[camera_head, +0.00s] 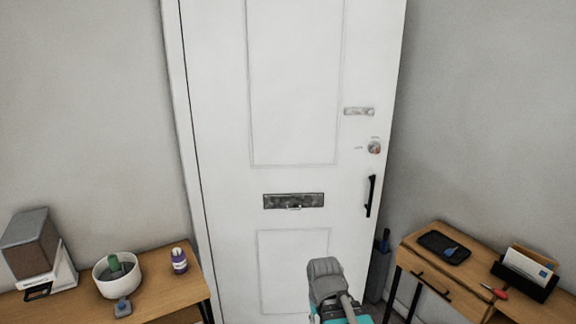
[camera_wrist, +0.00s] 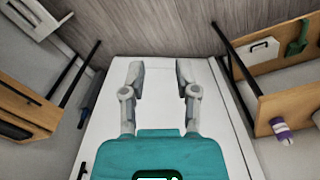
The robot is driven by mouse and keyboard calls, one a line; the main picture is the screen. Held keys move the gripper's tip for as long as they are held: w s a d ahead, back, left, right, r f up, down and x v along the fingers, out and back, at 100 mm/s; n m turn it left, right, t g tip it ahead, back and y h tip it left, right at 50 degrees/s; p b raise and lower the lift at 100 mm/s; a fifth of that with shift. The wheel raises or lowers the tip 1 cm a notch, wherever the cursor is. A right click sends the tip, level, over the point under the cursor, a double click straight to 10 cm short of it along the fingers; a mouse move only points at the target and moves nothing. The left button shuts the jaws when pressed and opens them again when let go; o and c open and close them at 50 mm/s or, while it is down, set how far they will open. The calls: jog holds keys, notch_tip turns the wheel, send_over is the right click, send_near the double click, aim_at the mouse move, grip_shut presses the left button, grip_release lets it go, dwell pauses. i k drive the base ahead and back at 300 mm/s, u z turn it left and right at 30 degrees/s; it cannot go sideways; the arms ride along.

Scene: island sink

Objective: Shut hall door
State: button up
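The white hall door (camera_head: 295,90) fills the middle of the head view. It has a black pull handle (camera_head: 370,196), a round lock (camera_head: 374,147) and a latch plate (camera_head: 359,111) near its right edge, and a letter slot (camera_head: 293,201) lower down. A frame strip shows along its left edge; none shows clearly on the right, and I cannot tell how far it stands open. My gripper (camera_head: 325,268) is in front of the door's lower part, left of the handle. In the wrist view my gripper (camera_wrist: 160,78) has its fingers apart with nothing between them. The door (camera_wrist: 155,68) shows behind them.
A left wooden table (camera_head: 150,290) holds a speaker-like box (camera_head: 30,245), a white bowl (camera_head: 118,272) and a purple bottle (camera_head: 179,261). A right wooden table (camera_head: 415,255) bears a black tray (camera_head: 444,247) and a letter holder (camera_head: 530,272). A dark bin (camera_head: 378,270) stands beside the door.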

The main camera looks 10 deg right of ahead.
aim_at(282, 92)
jog(key=k, duration=1.35)
jog(key=z, duration=0.65)
jog(key=i, duration=1.85)
jog(key=u, duration=0.75)
